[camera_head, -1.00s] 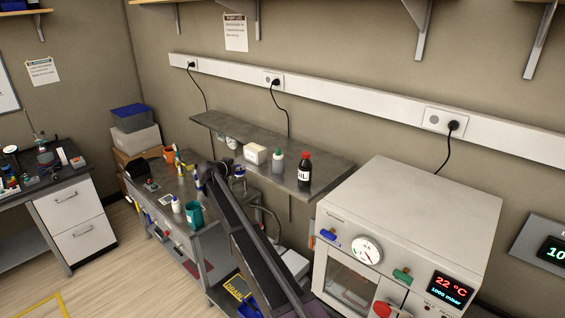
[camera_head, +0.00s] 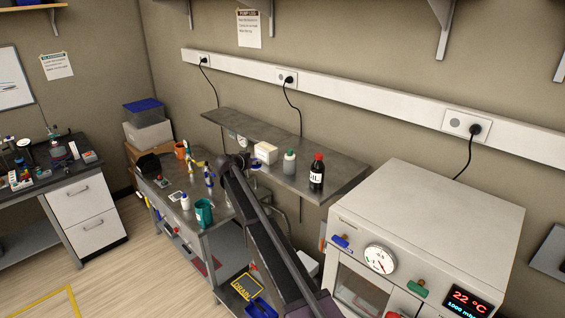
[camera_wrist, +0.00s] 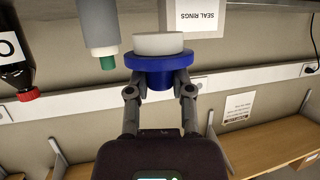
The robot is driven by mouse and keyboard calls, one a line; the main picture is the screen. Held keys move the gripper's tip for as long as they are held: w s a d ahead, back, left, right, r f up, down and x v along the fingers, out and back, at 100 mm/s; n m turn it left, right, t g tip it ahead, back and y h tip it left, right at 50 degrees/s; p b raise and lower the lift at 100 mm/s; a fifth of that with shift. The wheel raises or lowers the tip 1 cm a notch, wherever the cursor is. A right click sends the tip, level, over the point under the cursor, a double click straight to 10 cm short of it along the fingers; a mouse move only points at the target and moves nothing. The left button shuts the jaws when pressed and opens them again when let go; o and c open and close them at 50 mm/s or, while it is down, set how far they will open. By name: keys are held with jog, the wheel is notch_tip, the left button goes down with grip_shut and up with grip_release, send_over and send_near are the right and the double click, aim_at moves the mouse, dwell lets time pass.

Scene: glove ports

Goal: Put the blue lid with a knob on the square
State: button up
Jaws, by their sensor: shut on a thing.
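My gripper (camera_wrist: 160,88) is shut on the knob of the blue lid (camera_wrist: 160,63) in the wrist view. A pale grey round part (camera_wrist: 158,43) sits against the lid's far side. In the head view my arm reaches over the steel bench (camera_head: 225,212) and largely hides the gripper, near the wall shelf. A small pale-edged square (camera_head: 176,196) lies on the bench top, left of the teal mug; I cannot tell if it is the task's square.
The teal mug (camera_head: 204,212), a white bottle (camera_head: 185,202) and an orange cup (camera_head: 181,150) stand on the bench. The wall shelf (camera_head: 340,182) holds a white box (camera_head: 266,152), a grey bottle (camera_head: 289,162) and a dark red-capped bottle (camera_head: 316,172). A white oven (camera_head: 430,215) stands right.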

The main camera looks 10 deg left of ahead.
jog(key=b, duration=0.1)
send_over(279, 166)
jog(key=s, duration=0.1)
jog(key=shift+s+a+f, duration=0.1)
jog(key=shift+a+f, duration=0.25)
jog(key=shift+f, duration=0.3)
jog(key=shift+w+d, duration=0.3)
jog(key=shift+w, duration=0.05)
jog(key=shift+w+d+f+b, duration=0.2)
jog(key=shift+f+b, duration=0.1)
jog(key=shift+b, duration=0.1)
jog(key=shift+a+f+b, duration=0.1)
jog(key=shift+f+b, duration=1.4)
jog(key=shift+f, duration=0.15)
jog(key=o, duration=0.6)
jog(key=shift+c, duration=0.2)
